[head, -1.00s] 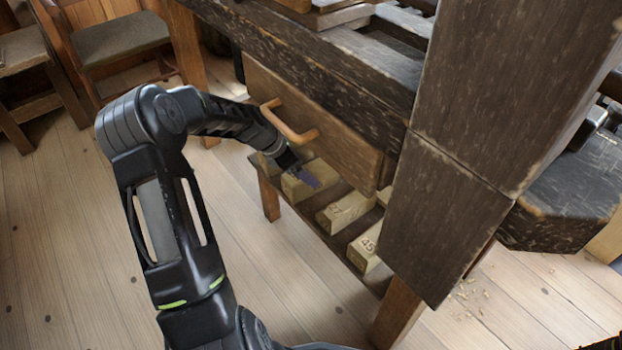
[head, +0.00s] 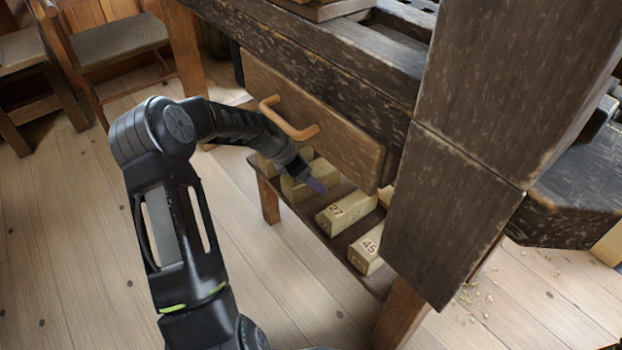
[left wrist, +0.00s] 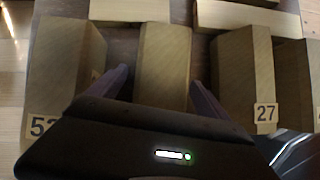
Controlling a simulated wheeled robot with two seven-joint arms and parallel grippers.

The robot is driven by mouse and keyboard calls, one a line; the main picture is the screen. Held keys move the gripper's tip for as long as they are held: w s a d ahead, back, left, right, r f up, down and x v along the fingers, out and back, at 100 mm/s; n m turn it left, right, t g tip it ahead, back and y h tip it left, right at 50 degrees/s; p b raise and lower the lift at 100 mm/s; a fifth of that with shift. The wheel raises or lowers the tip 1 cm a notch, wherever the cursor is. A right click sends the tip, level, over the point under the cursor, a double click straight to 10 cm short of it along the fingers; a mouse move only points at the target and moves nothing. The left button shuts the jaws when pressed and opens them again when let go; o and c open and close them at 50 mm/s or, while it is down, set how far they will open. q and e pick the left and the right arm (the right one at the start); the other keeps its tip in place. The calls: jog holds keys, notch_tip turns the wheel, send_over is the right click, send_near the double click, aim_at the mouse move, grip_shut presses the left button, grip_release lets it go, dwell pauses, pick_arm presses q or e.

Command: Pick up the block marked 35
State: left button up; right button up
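No label reading 35 shows in either view. My left gripper (left wrist: 161,92) is open, one finger on each side of an unlabelled-looking middle block (left wrist: 165,62); my gripper's body hides that block's near end. The same block shows under my gripper in the head view (head: 292,192), partly covered. Whether the fingers touch it I cannot tell. To its right is the block marked 27 (left wrist: 245,70), also in the head view (head: 346,211). To its left is a block (left wrist: 65,62) whose partly hidden label starts with 5. My right gripper is not in view.
The blocks stand on a low shelf (head: 334,245) under a wooden drawer (head: 310,115) with a handle (head: 286,118). The block marked 45 (head: 368,248) is near the shelf's right end. More blocks (left wrist: 130,10) lie behind. A workbench leg (head: 400,312) stands at right.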

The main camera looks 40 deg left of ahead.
pick_arm(q)
jog(key=c, duration=1.8)
